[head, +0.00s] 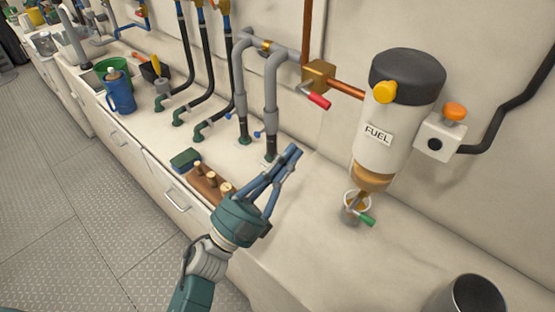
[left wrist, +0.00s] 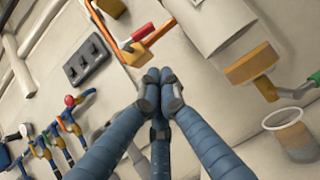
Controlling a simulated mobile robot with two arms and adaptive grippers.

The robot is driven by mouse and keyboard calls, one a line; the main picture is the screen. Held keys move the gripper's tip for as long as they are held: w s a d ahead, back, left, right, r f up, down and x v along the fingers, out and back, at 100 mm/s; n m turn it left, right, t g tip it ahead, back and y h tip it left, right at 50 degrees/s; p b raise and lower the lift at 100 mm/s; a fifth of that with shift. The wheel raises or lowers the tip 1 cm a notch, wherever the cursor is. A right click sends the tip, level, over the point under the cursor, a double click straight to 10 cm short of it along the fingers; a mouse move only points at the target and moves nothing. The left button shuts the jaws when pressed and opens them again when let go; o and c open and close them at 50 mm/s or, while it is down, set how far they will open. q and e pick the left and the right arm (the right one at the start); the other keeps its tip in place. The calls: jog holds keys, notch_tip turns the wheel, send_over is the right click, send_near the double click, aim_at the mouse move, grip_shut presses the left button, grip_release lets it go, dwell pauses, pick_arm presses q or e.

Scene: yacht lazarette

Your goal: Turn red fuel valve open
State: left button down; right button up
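The fuel valve is a brass block (head: 318,76) on the wall with a red-gripped lever (head: 319,101) slanting down to the right. A copper pipe (head: 346,89) runs from it to the white FUEL filter (head: 371,132). The red lever also shows in the left wrist view (left wrist: 141,33), beyond the fingertips. My left gripper (head: 293,152) is below the lever and apart from it. Its blue fingers meet at the tips in the left wrist view (left wrist: 160,88), with nothing seen between them. My right gripper is out of view.
A small cup (head: 352,205) stands under the filter by a green-handled drain (head: 367,219). Grey pipes (head: 271,100) rise left of the valve. A wooden peg rack (head: 208,183) sits behind my gripper. The counter right of my gripper is mostly clear.

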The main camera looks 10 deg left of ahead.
aim_at(322, 106)
pick_arm(q)
jog(key=w+d+r+p, duration=0.3)
jog(key=r+p, duration=0.1)
jog(key=r, duration=0.2)
jog(key=shift+r, duration=0.15)
jog(key=shift+d, duration=0.1)
jog(key=shift+s+d+r+n+t+y+b, duration=0.1)
jog(key=shift+d+r+n+t+y+b, duration=0.1)
jog(key=shift+r+n+t+y+b, duration=0.25)
jog(key=shift+s+d+r+n+t+y+b, duration=0.15)
jog(key=shift+r+n, duration=0.2)
jog(key=shift+n, duration=0.3)
jog(key=shift+w, duration=0.1)
